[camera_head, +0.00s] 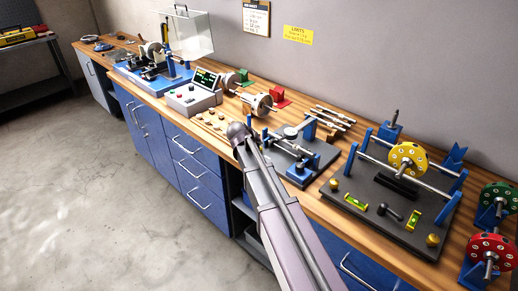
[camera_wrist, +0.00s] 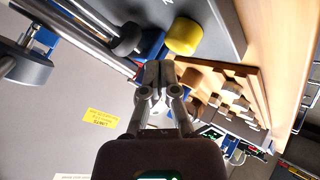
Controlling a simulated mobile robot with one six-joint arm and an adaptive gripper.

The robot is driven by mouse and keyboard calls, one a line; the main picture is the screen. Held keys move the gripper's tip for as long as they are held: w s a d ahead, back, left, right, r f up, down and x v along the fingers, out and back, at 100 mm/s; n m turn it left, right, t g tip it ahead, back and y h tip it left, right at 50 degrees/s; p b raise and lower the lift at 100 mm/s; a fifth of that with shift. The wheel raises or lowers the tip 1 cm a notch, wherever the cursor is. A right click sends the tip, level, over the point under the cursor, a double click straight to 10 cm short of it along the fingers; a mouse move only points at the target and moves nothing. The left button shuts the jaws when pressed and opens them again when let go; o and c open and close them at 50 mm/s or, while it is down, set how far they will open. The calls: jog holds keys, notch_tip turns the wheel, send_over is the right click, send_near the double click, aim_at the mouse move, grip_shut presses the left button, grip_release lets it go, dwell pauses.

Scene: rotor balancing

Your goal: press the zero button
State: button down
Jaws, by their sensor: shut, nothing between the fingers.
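The grey console (camera_head: 193,97) with a dark screen of green text (camera_head: 205,79) stands on the bench at left-centre in the head view. Small coloured buttons (camera_head: 180,97) sit on its front; I cannot tell which is the zero button. A green-lit screen shows small in the wrist view (camera_wrist: 211,131), below and right of the fingers. My gripper (camera_wrist: 158,66) is shut and empty in the wrist view, apart from the console. In the head view my arm crosses the middle and the fingers cannot be made out.
A wooden rack with pale pegs (camera_wrist: 232,92) and a yellow cylinder (camera_wrist: 184,36) lie near the fingers in the wrist view. A rotor stand with a yellow disc (camera_head: 408,157) stands right. A clear-hooded machine (camera_head: 188,35) is behind the console. The floor is clear.

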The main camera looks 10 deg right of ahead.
jog(key=shift+r, duration=0.15)
jog(key=shift+r+p, duration=2.4)
jog(key=shift+p, duration=0.15)
jog(key=s+f+g, duration=0.1)
jog(key=s, duration=0.3)
jog(key=s+d+f+g+y, duration=0.1)
jog(key=s, duration=0.4)
jog(key=s+d+f+g+y, duration=0.1)
jog(key=s, duration=0.3)
jog(key=shift+s+f+m, duration=0.25)
jog(key=shift+f+m, duration=0.15)
jog(key=s+a+f+g+y, duration=0.1)
jog(key=s+f+g+y, duration=0.1)
jog(key=s, duration=1.3)
jog(key=shift+a+g+y, duration=0.4)
jog(key=shift+g+y, duration=0.5)
jog(key=shift+y, duration=0.2)
